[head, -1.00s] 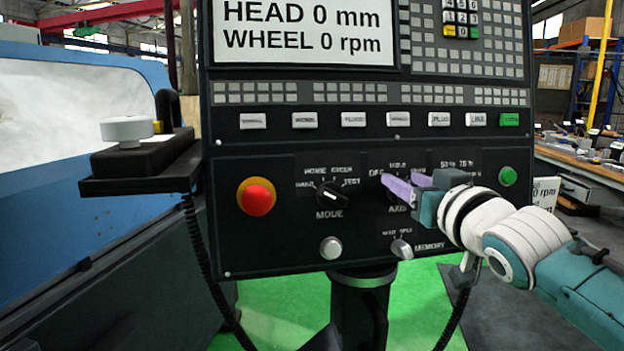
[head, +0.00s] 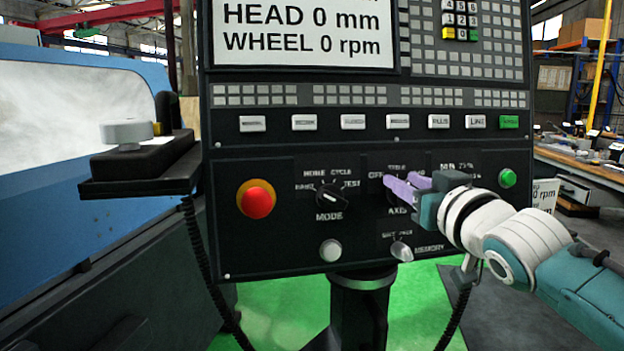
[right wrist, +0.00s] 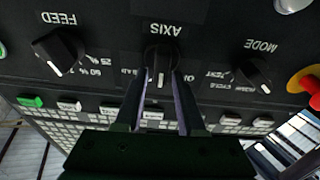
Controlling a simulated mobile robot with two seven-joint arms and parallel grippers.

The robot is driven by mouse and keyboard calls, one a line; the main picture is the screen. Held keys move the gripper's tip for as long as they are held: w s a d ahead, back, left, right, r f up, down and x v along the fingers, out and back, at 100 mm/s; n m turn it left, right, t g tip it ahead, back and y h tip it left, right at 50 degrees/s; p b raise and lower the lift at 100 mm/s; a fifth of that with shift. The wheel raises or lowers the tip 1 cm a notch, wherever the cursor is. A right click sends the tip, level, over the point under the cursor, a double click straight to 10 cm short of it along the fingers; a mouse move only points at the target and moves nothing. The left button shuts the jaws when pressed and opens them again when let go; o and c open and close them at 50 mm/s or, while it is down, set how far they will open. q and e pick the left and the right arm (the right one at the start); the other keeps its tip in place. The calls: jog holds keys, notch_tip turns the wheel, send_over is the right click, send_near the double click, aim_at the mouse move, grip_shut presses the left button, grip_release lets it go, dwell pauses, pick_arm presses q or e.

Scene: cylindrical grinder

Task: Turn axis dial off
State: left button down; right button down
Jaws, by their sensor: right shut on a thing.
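The axis dial (right wrist: 158,57) is a black knob with a pale pointer line, under the upside-down AXIS label in the right wrist view. Its pointer runs down the picture there, roughly between my fingers. My right gripper (right wrist: 158,77) is shut on this dial, with one purple-faced finger on each side. In the head view my right gripper (head: 387,184) reaches the control panel (head: 290,240) from the right, and its fingers mostly cover the dial. Which setting the pointer meets is hard to read. My left gripper is not in view.
The mode dial (head: 332,196) and red emergency button (head: 257,200) are left of the axis dial. The feed dial (right wrist: 58,50) is on its other side. A small memory switch (head: 402,251) sits below. A shelf with a grey knob (head: 126,131) juts out left of the panel.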

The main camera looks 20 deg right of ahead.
jog(key=n, duration=0.2)
jog(key=n+y+p, duration=0.1)
jog(key=shift+a+f+n, duration=0.15)
jog(key=shift+f+n, duration=0.15)
jog(key=shift+n, duration=0.1)
jog(key=shift+a+f+n+y+p, duration=0.15)
jog(key=shift+n+y+p, duration=0.1)
jog(key=shift+n, duration=0.9)
jog(key=shift+a+f+n+y+p, duration=0.15)
jog(key=shift+n+p, duration=0.1)
jog(key=shift+n, duration=0.9)
jog(key=c, duration=0.9)
grip_release()
jog(key=shift+o, duration=0.5)
jog(key=shift+r, duration=0.15)
jog(key=shift+s+r, duration=0.1)
jog(key=s, duration=0.9)
jog(key=shift+s+a+r, duration=0.2)
jog(key=shift+s+a, duration=0.05)
jog(key=shift+s, duration=0.15)
